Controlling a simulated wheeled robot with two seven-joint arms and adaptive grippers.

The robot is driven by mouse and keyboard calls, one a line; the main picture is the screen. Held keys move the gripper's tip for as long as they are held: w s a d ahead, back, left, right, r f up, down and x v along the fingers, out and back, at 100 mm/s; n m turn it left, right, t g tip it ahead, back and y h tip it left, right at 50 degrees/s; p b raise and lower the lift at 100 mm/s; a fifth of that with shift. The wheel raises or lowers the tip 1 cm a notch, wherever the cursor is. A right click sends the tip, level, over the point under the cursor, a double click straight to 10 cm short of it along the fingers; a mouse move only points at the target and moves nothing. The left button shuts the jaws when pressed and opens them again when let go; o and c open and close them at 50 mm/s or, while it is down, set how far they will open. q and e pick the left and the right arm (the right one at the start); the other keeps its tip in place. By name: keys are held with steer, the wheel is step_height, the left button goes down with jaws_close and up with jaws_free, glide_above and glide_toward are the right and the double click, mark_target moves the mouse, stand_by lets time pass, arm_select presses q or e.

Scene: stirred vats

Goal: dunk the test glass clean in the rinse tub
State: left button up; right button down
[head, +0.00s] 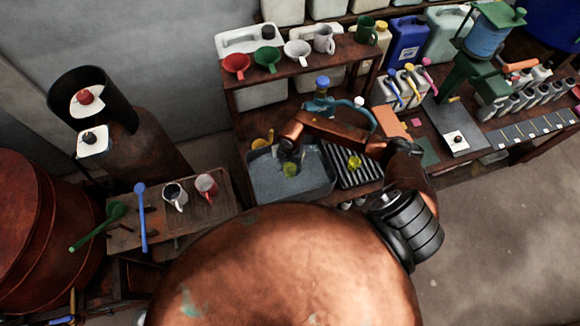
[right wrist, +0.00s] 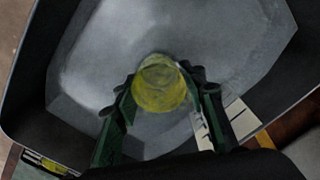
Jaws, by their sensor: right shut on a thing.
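The rinse tub (head: 262,186) is a grey rectangular basin on the bench, with pale grey inside. My right gripper (head: 288,157) reaches in from the right over the tub and points down. It is shut on the test glass (head: 290,169), which looks yellow. In the right wrist view the yellow test glass (right wrist: 160,88) sits between the two dark green fingers, with the tub's inside (right wrist: 90,75) around it. I cannot tell whether its bottom is under the water surface. My left gripper is not in view.
A ribbed drain rack (head: 345,178) with another yellow vessel (head: 355,162) stands right of the tub. A blue-capped bottle (head: 322,85) is behind my right forearm. A shelf (head: 300,68) with funnels and mugs stands behind. A small table (head: 210,220) with two mugs is at left.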

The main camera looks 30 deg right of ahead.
mark_target(290, 165)
steer(key=shift+f+b, duration=1.05)
steer(key=shift+f, duration=1.2)
steer(key=shift+f+b, duration=0.15)
steer(key=shift+b, duration=0.2)
steer(key=shift+r+p, duration=2.1)
steer(key=shift+r, duration=1.9)
step_height(290, 165, up, 8)
steer(key=p, duration=0.3)
steer(key=shift+p, duration=0.35)
steer(key=shift+r, duration=0.15)
